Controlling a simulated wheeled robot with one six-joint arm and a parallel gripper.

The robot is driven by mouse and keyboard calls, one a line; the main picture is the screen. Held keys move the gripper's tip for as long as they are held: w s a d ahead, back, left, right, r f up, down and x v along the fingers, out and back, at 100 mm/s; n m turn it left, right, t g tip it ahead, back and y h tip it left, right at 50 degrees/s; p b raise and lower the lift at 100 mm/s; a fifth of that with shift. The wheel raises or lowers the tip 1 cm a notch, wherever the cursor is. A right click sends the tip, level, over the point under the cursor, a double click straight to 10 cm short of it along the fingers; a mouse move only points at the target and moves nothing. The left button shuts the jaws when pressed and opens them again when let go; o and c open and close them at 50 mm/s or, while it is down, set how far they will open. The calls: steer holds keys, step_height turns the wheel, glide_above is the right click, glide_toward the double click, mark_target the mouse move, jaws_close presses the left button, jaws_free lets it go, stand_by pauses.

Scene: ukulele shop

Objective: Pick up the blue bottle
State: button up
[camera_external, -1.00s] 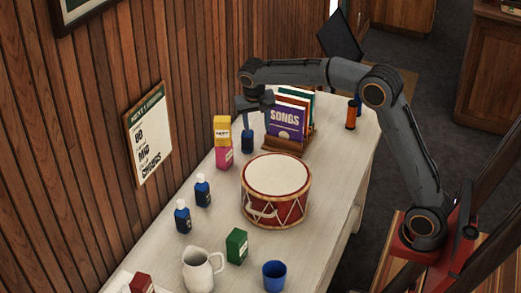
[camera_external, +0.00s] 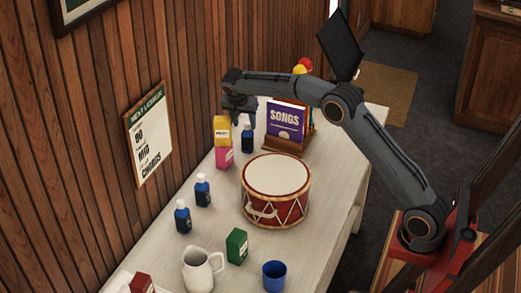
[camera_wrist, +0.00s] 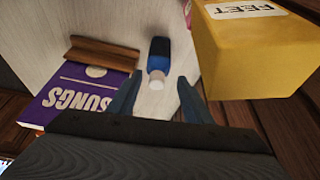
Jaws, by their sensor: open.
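A blue bottle (camera_external: 247,140) with a light cap stands upright on the table, beside the yellow and pink boxes. My gripper (camera_external: 240,116) is above it, with its jaws open and empty. In the wrist view the bottle (camera_wrist: 158,60) shows ahead of the gap between my two open fingers (camera_wrist: 160,80), apart from both. Two more blue bottles stand nearer along the wall side, one here (camera_external: 202,190) and one here (camera_external: 183,216).
A yellow box (camera_external: 222,130) stacked on a pink box (camera_external: 224,157) stands close left of the bottle. A rack with a purple songbook (camera_external: 286,121) is close right. A drum (camera_external: 276,190), white pitcher (camera_external: 202,270), green box (camera_external: 237,245) and blue cup (camera_external: 275,275) stand nearer.

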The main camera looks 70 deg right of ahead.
mark_target(246, 128)
steer(key=p+x, duration=0.1)
steer(key=x, duration=0.5)
steer(key=shift+d+f, duration=0.1)
steer(key=shift+f, duration=0.15)
steer(key=shift+s+a+p+x, duration=0.15)
steer(key=shift+p+x, duration=0.25)
steer(key=shift+x, duration=0.95)
steer(key=shift+s+a+p+x, duration=0.15)
steer(key=shift+p+x, duration=0.25)
steer(key=shift+x, duration=0.95)
steer(key=c, duration=0.9)
